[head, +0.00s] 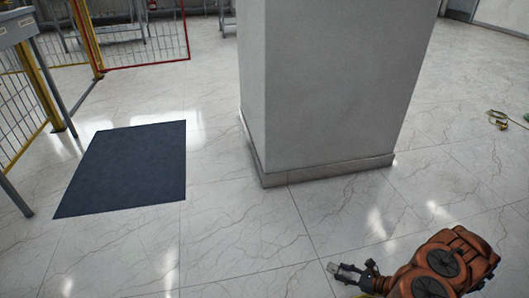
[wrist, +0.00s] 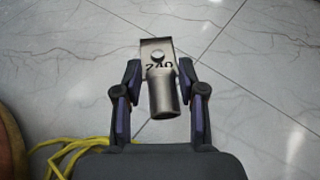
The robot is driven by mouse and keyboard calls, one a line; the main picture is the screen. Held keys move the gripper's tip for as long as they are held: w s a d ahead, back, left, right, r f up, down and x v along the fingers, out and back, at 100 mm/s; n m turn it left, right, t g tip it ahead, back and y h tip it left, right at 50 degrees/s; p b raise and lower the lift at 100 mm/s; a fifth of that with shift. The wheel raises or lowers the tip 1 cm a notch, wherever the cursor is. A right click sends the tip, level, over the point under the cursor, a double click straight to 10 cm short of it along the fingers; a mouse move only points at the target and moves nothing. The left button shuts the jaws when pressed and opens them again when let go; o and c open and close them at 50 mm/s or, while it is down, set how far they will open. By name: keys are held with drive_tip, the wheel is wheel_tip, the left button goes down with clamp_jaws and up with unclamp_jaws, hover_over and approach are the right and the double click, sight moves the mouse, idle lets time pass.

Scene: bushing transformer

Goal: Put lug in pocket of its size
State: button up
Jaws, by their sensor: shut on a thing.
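A metal cable lug (wrist: 163,92) marked "240" is between the fingers of my gripper (wrist: 160,90) in the wrist view. It has a flat palm with a round hole at the far end and a round barrel toward me. The fingers are shut on the barrel from both sides. In the head view my gripper (head: 350,272) is at the bottom right above the floor, holding the small, grey lug (head: 343,268). No pocket shows in either view.
A wide grey pillar (head: 325,90) stands in the middle of the head view. A dark mat (head: 125,168) lies on the tiled floor at left, near yellow mesh fencing (head: 50,60) and a grey table (head: 15,28). Yellow cable (wrist: 72,150) shows at the wrist view's lower left.

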drive_tip(key=w+r+m+t+h, duration=0.2)
drive_tip(key=w+r, duration=1.2)
drive_tip(key=r, duration=0.1)
drive_tip(key=w+a+r+m+t+h+p, duration=0.1)
drive_tip(key=w+a+r, duration=0.15)
drive_tip(key=r, duration=0.65)
drive_tip(key=w+a+r+m+t+h+p, duration=0.1)
drive_tip(key=w+r, duration=0.3)
drive_tip(key=r, duration=0.5)
drive_tip(key=s+a+r+m+h+p, duration=0.1)
drive_tip(key=s+a+r, duration=0.15)
drive_tip(key=r, duration=0.45)
drive_tip(key=s+a+r+m+t+h+p, duration=0.1)
drive_tip(key=s+a+r, duration=0.15)
drive_tip(key=r, duration=0.55)
drive_tip(key=s+a+r+m+h, duration=0.1)
drive_tip(key=s+a+r, duration=0.15)
drive_tip(key=r, duration=0.45)
wheel_tip(320, 180, up, 37)
drive_tip(key=p, duration=3.7)
drive_tip(key=shift+w+a, duration=0.15)
drive_tip(key=shift+w, duration=0.2)
